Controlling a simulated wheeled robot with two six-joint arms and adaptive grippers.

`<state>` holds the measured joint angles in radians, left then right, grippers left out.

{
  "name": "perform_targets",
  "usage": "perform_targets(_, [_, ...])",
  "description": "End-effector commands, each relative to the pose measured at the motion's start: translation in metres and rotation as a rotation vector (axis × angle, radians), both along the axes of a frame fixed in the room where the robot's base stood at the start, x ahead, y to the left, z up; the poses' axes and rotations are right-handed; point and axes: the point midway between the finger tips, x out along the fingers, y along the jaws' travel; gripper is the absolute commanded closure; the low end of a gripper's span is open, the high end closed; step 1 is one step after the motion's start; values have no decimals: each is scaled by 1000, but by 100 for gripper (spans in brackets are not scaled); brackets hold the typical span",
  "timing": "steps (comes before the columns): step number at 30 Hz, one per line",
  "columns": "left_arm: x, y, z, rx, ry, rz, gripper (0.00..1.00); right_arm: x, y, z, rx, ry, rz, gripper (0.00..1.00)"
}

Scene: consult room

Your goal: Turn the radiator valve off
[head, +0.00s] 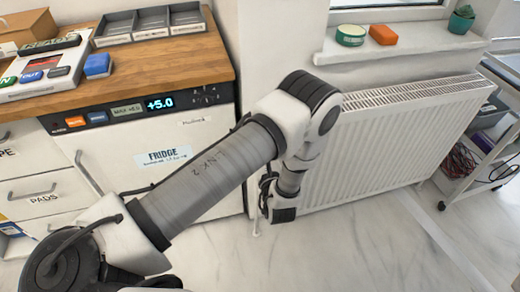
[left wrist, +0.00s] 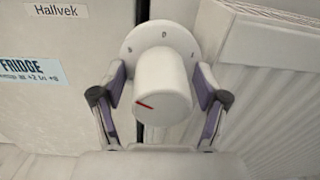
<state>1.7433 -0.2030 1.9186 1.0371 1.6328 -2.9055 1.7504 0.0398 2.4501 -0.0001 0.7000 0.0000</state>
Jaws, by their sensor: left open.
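The radiator valve is a white round knob (left wrist: 162,88) with a short red line on its front face, left of centre. Behind it is a wider white disc (left wrist: 146,33) with small dark marks too small to read surely. My left gripper (left wrist: 161,74) is open, with one finger on each side of the knob. Whether the fingers touch it I cannot tell. In the head view my left arm reaches down to the near left end of the white radiator (head: 390,145), and the valve is hidden there. My right gripper is not in view.
The fridge (head: 180,140) stands left of the radiator under a wooden counter (head: 160,70) with trays and boxes. A window sill (head: 400,45) is above the radiator. A trolley (head: 490,150) stands at the right. The floor in front is clear.

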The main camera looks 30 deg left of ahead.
Motion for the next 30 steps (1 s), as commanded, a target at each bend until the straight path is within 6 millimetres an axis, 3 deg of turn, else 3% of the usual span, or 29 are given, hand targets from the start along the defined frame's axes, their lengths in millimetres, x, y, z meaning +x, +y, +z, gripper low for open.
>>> perform_targets(4, [0, 0, 0, 0, 0, 0, 30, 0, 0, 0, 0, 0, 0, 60])
perform_targets(9, [0, 0, 0, 0, 0, 0, 86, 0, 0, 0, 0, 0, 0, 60])
perform_targets(20, [0, 0, 0, -17, -20, 0, 86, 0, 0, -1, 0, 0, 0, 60])
perform_targets(30, [0, -1, 0, -130, -152, 0, 86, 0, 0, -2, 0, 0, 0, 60])
